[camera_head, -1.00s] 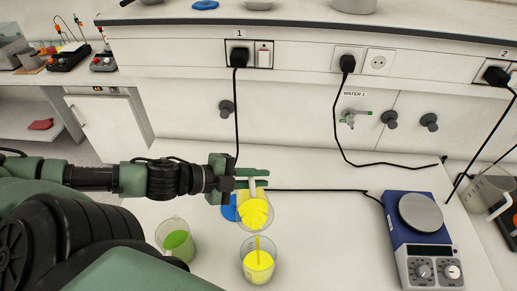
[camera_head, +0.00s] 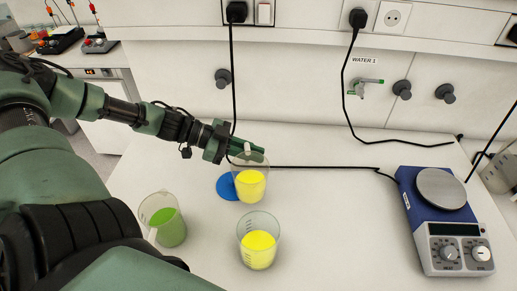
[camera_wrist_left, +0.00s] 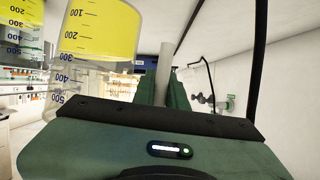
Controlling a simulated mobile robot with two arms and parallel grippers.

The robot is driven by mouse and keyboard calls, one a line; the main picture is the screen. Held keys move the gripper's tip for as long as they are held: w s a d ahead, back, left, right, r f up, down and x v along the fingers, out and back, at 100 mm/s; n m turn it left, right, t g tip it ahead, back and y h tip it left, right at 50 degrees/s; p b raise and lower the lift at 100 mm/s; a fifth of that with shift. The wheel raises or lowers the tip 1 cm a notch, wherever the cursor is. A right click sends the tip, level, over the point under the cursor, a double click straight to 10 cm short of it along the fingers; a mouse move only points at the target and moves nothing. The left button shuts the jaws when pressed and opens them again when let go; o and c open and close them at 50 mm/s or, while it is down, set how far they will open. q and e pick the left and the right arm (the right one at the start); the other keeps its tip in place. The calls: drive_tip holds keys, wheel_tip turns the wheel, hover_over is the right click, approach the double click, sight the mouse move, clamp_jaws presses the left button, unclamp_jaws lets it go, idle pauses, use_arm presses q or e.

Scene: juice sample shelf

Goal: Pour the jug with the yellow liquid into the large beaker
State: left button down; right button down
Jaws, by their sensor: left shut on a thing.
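The jug with yellow liquid (camera_head: 250,184) is clear and roughly upright in the head view, behind the large beaker. My left gripper (camera_head: 250,155) is shut on its pale handle, which shows between the fingers in the left wrist view (camera_wrist_left: 170,60). The jug's scale and yellow liquid also show there (camera_wrist_left: 98,30). Whether its base touches the bench cannot be told. The large beaker (camera_head: 258,240) stands upright on the bench, in front of the jug and apart from it, with yellow liquid in its lower part. My right gripper is not in view.
A jug of green liquid (camera_head: 171,226) stands left of the beaker. A blue disc (camera_head: 227,187) lies partly behind the yellow jug. A blue hotplate stirrer (camera_head: 441,218) stands at the right. A black cable crosses behind. The bench between beaker and stirrer is clear.

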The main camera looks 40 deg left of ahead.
use_arm(q)
drive_tip(key=f+b, duration=0.1)
drive_tip(key=b, duration=0.2)
drive_tip(key=f+b, duration=0.1)
drive_tip(key=shift+w+a+f+n+h+b, duration=0.25)
drive_tip(key=shift+f+n+h+b, duration=0.05)
drive_tip(key=shift+n+h, duration=0.1)
drive_tip(key=w+a+r, duration=0.2)
drive_tip(key=a+r, duration=0.1)
drive_tip(key=r, duration=0.1)
drive_tip(key=shift+w+b, duration=0.3)
drive_tip(key=shift+w, duration=0.1)
drive_tip(key=shift+d+g, duration=0.1)
drive_tip(key=shift+g, duration=0.2)
idle(2.4)
